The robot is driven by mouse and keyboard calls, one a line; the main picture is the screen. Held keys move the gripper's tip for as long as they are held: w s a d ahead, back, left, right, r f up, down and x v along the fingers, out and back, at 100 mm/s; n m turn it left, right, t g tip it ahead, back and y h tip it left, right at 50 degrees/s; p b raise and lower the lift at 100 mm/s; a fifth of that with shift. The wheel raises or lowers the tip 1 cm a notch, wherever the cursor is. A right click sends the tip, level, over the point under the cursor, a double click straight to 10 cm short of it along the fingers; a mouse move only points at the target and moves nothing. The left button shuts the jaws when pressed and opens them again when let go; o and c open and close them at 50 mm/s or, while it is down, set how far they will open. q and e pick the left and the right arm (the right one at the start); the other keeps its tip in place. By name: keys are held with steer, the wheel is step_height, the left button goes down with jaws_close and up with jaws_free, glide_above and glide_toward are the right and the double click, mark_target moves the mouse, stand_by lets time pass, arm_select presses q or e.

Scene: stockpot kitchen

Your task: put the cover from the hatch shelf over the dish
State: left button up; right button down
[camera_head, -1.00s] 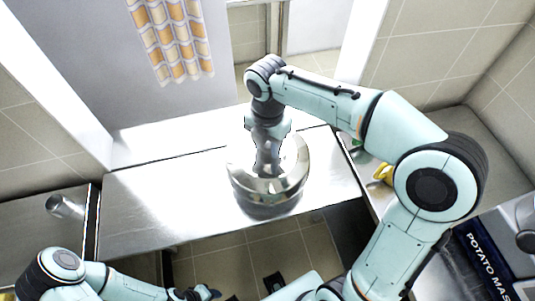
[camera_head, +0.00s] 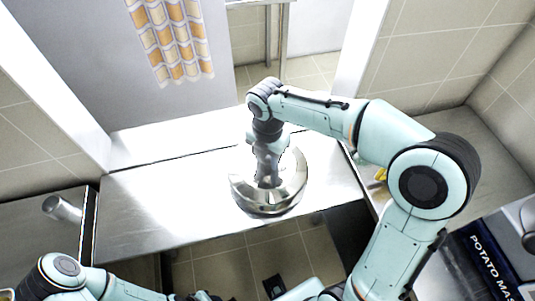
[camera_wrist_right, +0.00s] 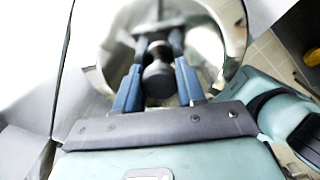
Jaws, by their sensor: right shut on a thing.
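The cover (camera_head: 285,198) is a shiny round metal dome over the steel counter (camera_head: 150,205), at the middle of the head view. My right gripper (camera_head: 268,180) comes down on it from above and is shut on its dark knob (camera_wrist_right: 158,78). In the right wrist view both fingers close around the knob, and the metal of the cover (camera_wrist_right: 232,25) curves around behind. The cover looks level and on or very close to the counter; I cannot tell which. No dish shows; anything under the cover is hidden.
A metal cylinder (camera_head: 62,208) lies on the left side surface. A yellow object (camera_head: 380,175) is partly hidden behind my right arm. A dark box with "POTATO MAS" lettering (camera_head: 485,262) stands at lower right. The counter left of the cover is clear.

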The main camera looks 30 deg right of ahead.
steer(key=c, duration=0.7)
jaws_free()
steer(key=shift+f, duration=0.1)
steer(key=shift+o, duration=0.2)
arm_select(q)
steer(key=w+r+p, duration=0.2)
steer(key=r, duration=0.1)
steer(key=shift+w+r+p, duration=0.1)
steer(key=shift+r+p, duration=0.1)
steer(key=shift+p, duration=0.2)
arm_select(e)
step_height(320, 180, up, 13)
